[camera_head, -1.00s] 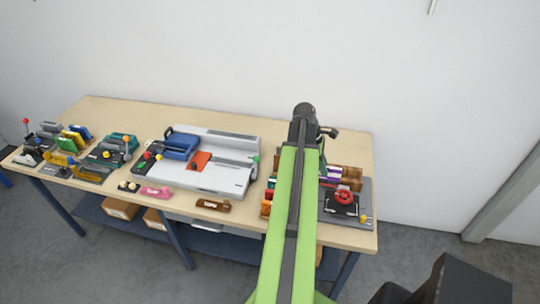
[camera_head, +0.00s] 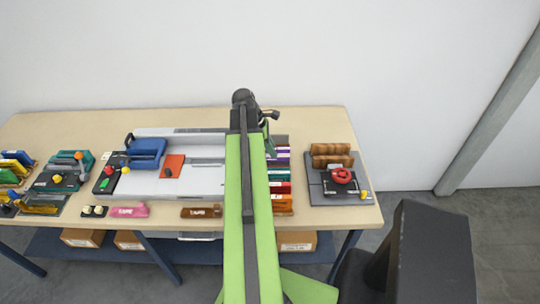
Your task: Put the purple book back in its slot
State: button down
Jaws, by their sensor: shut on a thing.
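The purple book (camera_head: 282,157) shows as a purple strip just right of my arm, at the back of a row of coloured books. My gripper (camera_head: 270,146) points down beside this strip, at the far end of my green arm. It is shut on the purple book, but the arm hides most of the fingers and the grip. The book rack (camera_head: 281,140) stands on the bench, its left part hidden by my arm. Teal, red and orange books stand in front of the purple one. I cannot tell whether the purple book is in a slot or above it.
Left of my arm are a grey-white machine (camera_head: 205,180) and a brown block (camera_head: 201,212). Bare bench (camera_head: 320,125) lies behind the board.

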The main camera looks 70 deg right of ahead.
aim_at(272, 162)
jog(key=shift+w+f, duration=0.1)
jog(key=shift+w, duration=0.05)
jog(key=shift+s+f+b, duration=0.25)
jog(key=shift+f+b, duration=0.2)
jog(key=shift+f, duration=0.05)
notch_tip(272, 162, down, 5)
jog(key=b, duration=0.4)
jog(key=shift+d+r+b, duration=0.1)
jog(key=shift+b, duration=0.3)
jog(key=shift+f+b, duration=0.7)
dwell(0.5)
jog(key=c, duration=1.6)
grip_release()
jog(key=shift+r, duration=0.1)
jog(key=shift+c, duration=0.2)
